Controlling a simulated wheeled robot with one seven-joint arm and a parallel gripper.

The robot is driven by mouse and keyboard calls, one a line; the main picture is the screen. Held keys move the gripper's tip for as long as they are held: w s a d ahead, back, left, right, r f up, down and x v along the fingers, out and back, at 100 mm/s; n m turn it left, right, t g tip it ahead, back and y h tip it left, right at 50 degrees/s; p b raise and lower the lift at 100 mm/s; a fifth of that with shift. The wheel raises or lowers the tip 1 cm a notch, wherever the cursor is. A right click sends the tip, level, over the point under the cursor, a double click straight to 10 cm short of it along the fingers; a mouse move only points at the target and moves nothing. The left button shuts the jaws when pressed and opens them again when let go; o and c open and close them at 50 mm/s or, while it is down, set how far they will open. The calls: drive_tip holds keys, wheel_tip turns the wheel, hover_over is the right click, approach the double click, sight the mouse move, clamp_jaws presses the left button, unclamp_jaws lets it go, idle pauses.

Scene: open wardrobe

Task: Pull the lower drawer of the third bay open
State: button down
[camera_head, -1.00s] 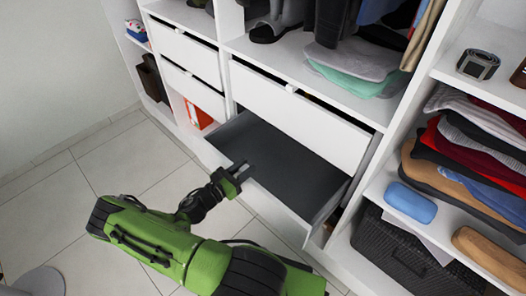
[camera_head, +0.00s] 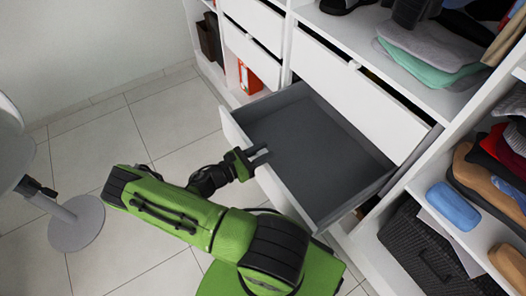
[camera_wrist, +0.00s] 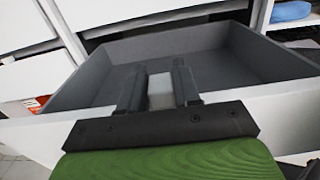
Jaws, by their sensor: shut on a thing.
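The lower drawer (camera_head: 318,150) stands pulled out, below a closed white drawer front (camera_head: 355,92). It has a dark grey, empty inside and a white front. My gripper (camera_head: 256,158) is at the top edge of the drawer front, near its middle. In the wrist view my gripper (camera_wrist: 160,92) has its two dark fingers reaching over the front, with a pale piece between them. The fingers are shut on the drawer front's upper edge or handle; which of the two I cannot tell. The drawer's grey interior (camera_wrist: 215,62) shows beyond the fingers.
An orange-red binder (camera_head: 248,78) stands in the bay to the left. A dark basket (camera_head: 425,250) and a blue case (camera_head: 453,207) are on the right. A round grey stand base (camera_head: 76,222) is on the tiled floor at left. Floor between is clear.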

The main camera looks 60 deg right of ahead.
drive_tip(key=c, duration=0.9)
unclamp_jaws()
drive_tip(key=v, duration=1.5)
drive_tip(key=shift+w+a, duration=0.25)
drive_tip(key=shift+a, duration=0.1)
